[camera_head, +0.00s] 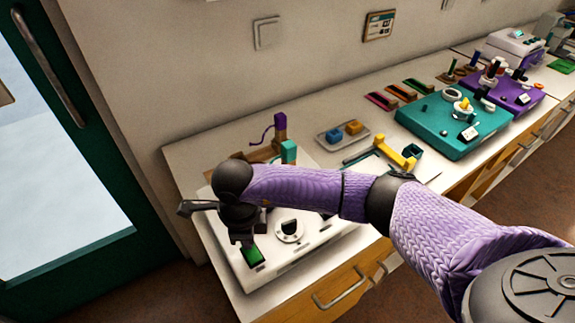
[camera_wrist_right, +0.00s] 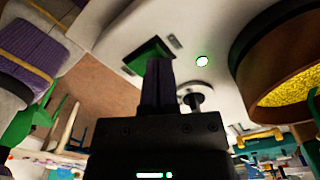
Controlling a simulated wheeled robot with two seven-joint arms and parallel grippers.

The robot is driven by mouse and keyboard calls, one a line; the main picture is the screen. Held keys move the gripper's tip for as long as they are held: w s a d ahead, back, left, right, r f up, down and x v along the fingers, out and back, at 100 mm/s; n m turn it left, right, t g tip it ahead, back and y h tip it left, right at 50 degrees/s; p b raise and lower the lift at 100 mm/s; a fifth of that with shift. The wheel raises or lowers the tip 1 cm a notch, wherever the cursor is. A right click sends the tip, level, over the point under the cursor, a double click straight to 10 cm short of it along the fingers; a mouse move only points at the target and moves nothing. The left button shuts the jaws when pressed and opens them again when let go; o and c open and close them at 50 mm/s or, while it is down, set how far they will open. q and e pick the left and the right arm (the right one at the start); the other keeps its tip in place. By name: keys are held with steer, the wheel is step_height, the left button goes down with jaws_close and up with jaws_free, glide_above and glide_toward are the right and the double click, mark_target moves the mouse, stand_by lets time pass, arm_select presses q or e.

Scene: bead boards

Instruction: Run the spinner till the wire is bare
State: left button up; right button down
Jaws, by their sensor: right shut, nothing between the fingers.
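My right gripper (camera_head: 246,242) is shut and empty over the front panel by the screen. Contact cannot be told. A brown-rimmed bowl (camera_wrist_right: 268,45) holds yellow beads (camera_wrist_right: 288,92). My arm hides much of the machine. I cannot make out the wire.
Behind the machine stands a purple post (camera_head: 280,125) with a thin purple strand, beside a teal block (camera_head: 288,152). A tray (camera_head: 330,142) holds a blue and an orange block. A yellow-armed stand (camera_head: 397,152), teal board (camera_head: 430,128) and purple board (camera_head: 515,98) lie right.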

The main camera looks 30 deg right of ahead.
steer(key=shift+f, duration=0.35)
step_height(320, 180, up, 6)
steer(key=p, duration=0.4)
steer(key=shift+f, duration=0.4)
